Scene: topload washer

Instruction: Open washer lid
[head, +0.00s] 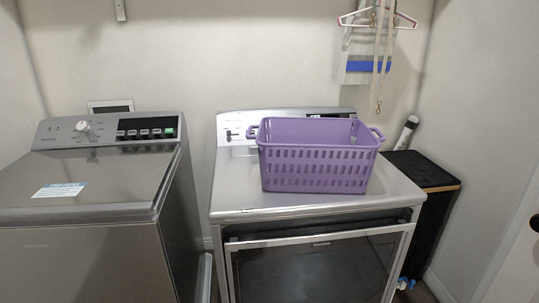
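The washer (100,262) is a grey top-loader on the left, with a knob and a row of buttons on its rear control panel. Its lid (112,176) lies flat and closed on top, with a white and blue label on its left part. The lid's front edge runs along the top of the washer's front face. Neither of my grippers shows in the head view.
A silver dryer (318,262) with a dark front door stands to the right of the washer, across a narrow gap. A purple basket (315,168) sits on the dryer. A black cabinet (428,205) stands in the right corner. Hangers (378,20) hang on the back wall.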

